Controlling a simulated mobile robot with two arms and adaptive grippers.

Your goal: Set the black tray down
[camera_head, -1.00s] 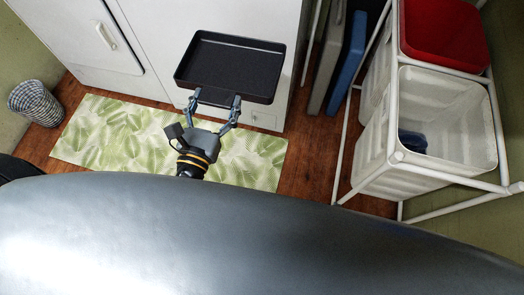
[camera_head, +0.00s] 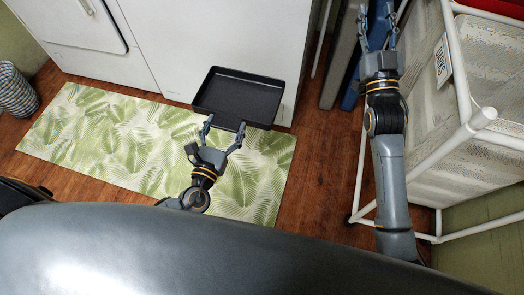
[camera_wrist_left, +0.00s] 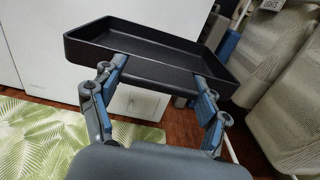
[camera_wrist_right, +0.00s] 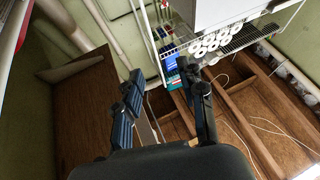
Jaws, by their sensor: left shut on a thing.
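The black tray (camera_head: 240,95) is a shallow rectangular pan with raised walls, empty, in front of the white cabinet. My left gripper (camera_head: 225,123) is shut on its near edge, with its two fingers spread along that side. In the left wrist view the tray (camera_wrist_left: 150,45) extends away from the fingers (camera_wrist_left: 160,75), roughly level but slanted in the picture. It looks held above the floor; the exact gap below it cannot be told. My right gripper (camera_head: 377,14) is open and empty at the upper right, also visible in the right wrist view (camera_wrist_right: 168,85).
A white cabinet (camera_head: 225,35) stands behind the tray. A green leaf-patterned mat (camera_head: 110,140) covers the wooden floor (camera_head: 318,165). A white-framed hamper (camera_head: 435,150) stands at right, with blue and grey panels beside it. A woven basket (camera_head: 15,92) is at far left.

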